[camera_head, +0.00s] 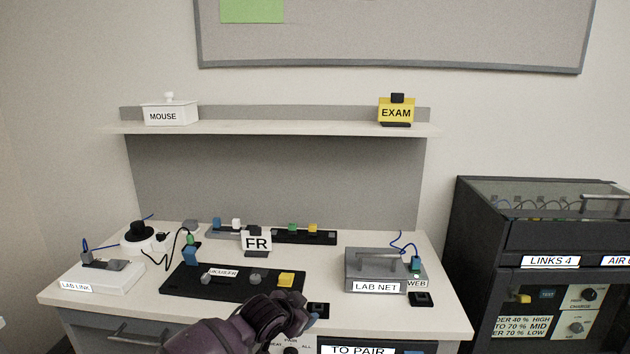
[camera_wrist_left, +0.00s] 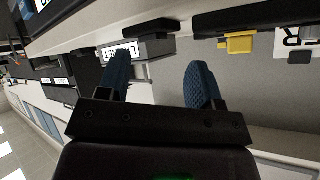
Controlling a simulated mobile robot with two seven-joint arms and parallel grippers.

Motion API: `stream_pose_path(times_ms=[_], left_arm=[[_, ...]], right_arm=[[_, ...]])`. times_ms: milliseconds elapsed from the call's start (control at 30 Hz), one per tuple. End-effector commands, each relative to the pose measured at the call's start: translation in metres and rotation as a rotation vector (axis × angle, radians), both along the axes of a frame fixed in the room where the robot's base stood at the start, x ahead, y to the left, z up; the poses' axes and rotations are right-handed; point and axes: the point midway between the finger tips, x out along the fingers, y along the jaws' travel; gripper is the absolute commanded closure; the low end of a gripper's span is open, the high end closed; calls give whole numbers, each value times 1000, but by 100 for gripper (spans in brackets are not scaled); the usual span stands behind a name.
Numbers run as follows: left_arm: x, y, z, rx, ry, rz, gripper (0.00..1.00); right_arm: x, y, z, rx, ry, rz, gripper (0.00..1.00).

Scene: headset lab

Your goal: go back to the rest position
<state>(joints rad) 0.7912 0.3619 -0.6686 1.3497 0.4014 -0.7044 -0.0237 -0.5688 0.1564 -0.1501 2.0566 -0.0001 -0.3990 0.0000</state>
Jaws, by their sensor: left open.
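My left arm comes in at the bottom of the head view, and its gripper end (camera_head: 290,312) is over the front edge of the desk, near the black mat. In the left wrist view my left gripper (camera_wrist_left: 157,72) shows two blue ridged fingers spread apart with nothing between them. The fingers are apart from the desk objects seen beyond them. My right gripper is in neither view.
A dark cabinet (camera_head: 480,220) stands right. A shelf (camera_head: 280,128) hangs above.

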Motion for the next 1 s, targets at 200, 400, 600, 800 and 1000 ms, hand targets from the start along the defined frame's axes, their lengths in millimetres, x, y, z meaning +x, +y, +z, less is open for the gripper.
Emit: stream_pose_path(times_ms=[200,400,600,800,1000], left_arm=[[-52,6,5,-175,-123,24,40],[-97,37,9,-281,-215,101,40],[-145,84,5,-330,-273,210,40],[-200,136,-11,-326,-276,340,40],[-265,186,-42,-293,-207,477,40]], right_arm=[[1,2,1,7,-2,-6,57],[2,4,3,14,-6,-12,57],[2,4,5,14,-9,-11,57],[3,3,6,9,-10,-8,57],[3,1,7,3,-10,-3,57]])
